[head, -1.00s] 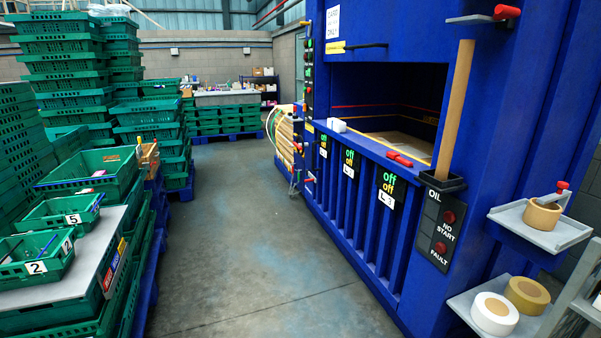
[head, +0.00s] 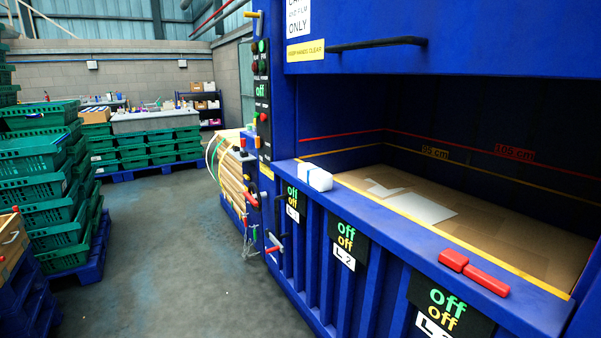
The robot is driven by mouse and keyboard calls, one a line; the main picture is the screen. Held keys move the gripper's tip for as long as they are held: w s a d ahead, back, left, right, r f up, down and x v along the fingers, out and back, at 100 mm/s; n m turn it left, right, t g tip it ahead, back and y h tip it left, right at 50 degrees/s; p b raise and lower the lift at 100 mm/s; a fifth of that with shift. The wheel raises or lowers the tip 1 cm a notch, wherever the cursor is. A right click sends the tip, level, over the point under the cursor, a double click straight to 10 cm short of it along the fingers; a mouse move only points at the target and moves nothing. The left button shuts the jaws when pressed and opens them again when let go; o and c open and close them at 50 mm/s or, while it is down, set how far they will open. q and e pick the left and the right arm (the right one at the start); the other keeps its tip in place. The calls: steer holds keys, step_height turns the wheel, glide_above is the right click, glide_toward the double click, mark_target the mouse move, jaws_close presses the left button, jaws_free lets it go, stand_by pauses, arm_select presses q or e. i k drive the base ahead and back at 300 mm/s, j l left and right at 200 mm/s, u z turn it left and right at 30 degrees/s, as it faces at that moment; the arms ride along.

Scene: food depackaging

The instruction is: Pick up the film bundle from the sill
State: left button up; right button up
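A small white bundle (head: 315,177), which looks like the film bundle, lies on the blue sill (head: 390,227) of the baler opening, near the sill's left end. A red two-part object (head: 473,272) lies farther right on the same sill. Neither of my grippers shows in the head view, so nothing is seen touching the bundle.
Behind the sill, the blue baler's chamber holds flat cardboard (head: 500,222) with white sheets on top. Levers and a red handle (head: 273,250) stick out at the baler's left edge. Green crate stacks (head: 40,190) stand left. The grey floor (head: 170,265) between is clear.

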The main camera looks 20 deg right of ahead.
mark_target(314, 175)
steer(key=i+z, duration=0.2)
steer(key=i, duration=0.25)
steer(key=i+j+z, duration=0.15)
steer(key=i, duration=0.3)
steer(key=i+j+z, duration=0.2)
steer(key=i, duration=0.2)
